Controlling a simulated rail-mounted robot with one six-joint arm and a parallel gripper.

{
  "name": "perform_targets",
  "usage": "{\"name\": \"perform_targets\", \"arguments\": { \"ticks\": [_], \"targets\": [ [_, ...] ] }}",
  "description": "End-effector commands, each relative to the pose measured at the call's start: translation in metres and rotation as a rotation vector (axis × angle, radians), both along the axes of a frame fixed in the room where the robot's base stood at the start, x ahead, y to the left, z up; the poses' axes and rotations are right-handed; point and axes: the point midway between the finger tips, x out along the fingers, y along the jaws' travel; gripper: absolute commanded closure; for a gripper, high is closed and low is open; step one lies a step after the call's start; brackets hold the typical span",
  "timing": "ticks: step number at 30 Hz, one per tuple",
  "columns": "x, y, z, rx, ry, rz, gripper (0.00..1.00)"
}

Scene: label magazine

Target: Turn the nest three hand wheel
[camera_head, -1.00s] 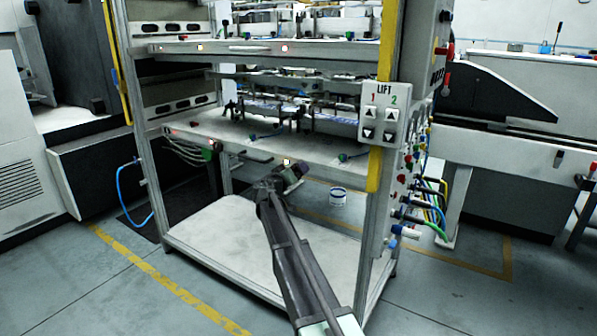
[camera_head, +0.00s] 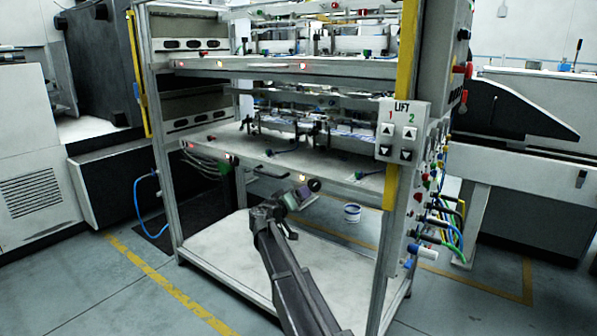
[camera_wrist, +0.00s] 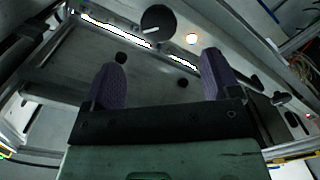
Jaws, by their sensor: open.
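A dark round hand wheel (camera_wrist: 158,22) with a pale mark shows at the top of the wrist view, beside a lit lamp. I cannot read a nest number on it. In the head view a dark round knob, likely the same wheel (camera_head: 314,185), sits under the front edge of the lower shelf. My gripper (camera_wrist: 163,76) is open, with its two purple fingers apart and nothing between them. In the wrist view the wheel lies beyond the fingertips, apart from them. In the head view my gripper (camera_head: 299,196) is close to the wheel and partly overlaps it.
The lower shelf (camera_head: 345,176) has lit lamps along its front edge. A LIFT button panel (camera_head: 402,131) hangs on the right post. Cables (camera_head: 445,225) run along that post. The base plate (camera_head: 225,245) is clear.

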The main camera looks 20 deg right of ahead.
Motion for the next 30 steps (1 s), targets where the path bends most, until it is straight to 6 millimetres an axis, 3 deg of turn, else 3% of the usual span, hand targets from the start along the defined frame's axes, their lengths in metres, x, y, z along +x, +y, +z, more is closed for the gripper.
{"name": "perform_targets", "arguments": {
  "ticks": [5, 12, 16, 21, 26, 30],
  "targets": [
    [0.001, 0.001, -0.002, -0.323, 0.478, 0.012, 0.18],
    [0.002, 0.001, -0.001, -0.965, 1.442, 0.025, 0.18],
    [0.002, 0.001, 0.000, -1.214, 1.825, 0.027, 0.18],
    [0.002, 0.001, 0.000, -1.340, 2.022, 0.031, 0.18],
    [0.005, -0.003, 0.000, -1.344, 2.030, 0.030, 0.18],
    [0.018, -0.022, 0.000, -1.342, 2.029, 0.030, 0.18]
  ]
}}
